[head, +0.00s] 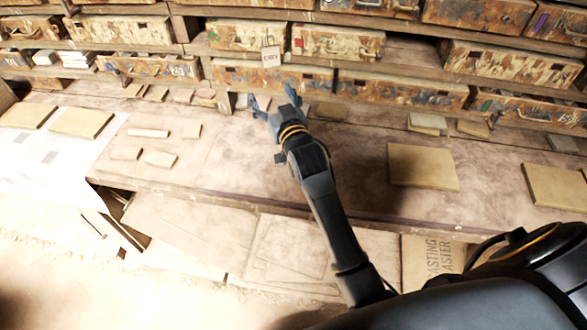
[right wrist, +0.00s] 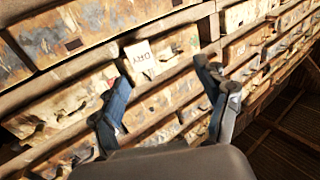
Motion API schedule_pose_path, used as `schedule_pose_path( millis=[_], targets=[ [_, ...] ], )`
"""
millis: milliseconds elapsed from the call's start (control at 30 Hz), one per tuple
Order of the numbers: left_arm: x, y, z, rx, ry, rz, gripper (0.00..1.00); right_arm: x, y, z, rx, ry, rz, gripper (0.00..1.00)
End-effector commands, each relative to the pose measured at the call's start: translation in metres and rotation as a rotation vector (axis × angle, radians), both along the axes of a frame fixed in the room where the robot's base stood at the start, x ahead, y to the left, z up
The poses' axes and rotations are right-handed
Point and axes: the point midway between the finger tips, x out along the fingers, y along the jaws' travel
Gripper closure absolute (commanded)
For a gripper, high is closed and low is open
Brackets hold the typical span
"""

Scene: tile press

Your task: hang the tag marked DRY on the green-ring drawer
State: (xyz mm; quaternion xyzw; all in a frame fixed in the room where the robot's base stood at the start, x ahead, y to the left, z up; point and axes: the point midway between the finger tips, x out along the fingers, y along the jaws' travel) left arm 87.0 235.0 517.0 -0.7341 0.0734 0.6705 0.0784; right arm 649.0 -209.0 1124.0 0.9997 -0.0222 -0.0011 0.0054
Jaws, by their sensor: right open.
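The white tag marked DRY (head: 270,57) hangs at the front of the drawers, near the right end of a worn drawer with a green mark (head: 235,37). In the right wrist view the tag (right wrist: 146,58) lies ahead, between the fingers' directions. My right gripper (head: 273,97) is open and empty, below the tag and apart from it; its spread fingers (right wrist: 163,70) also show in the right wrist view. What the tag hangs from is too small to tell. Another drawer with a green mark (head: 530,110) is at the right in the lower row. My left gripper is not in view.
A drawer with a red mark (head: 345,43) is right of the tag. Below the drawers is a wooden bench (head: 230,160) with several small tiles and a larger tan slab (head: 422,167). The bench around my right forearm is mostly clear.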

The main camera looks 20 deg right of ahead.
Motion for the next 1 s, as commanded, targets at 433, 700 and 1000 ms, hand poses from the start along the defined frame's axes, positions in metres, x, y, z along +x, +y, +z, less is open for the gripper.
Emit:
schedule_pose_path(
  millis=[433,700,1000],
  targets=[
    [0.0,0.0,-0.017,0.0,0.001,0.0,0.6,-0.078,0.009,-0.051,-0.007,0.005,0.022,0.25],
    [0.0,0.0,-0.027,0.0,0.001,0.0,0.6,-0.127,0.014,-0.069,-0.006,0.004,0.033,0.25],
    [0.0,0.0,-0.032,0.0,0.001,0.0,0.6,-0.16,0.016,-0.076,-0.004,0.002,0.039,0.25]
  ],
)
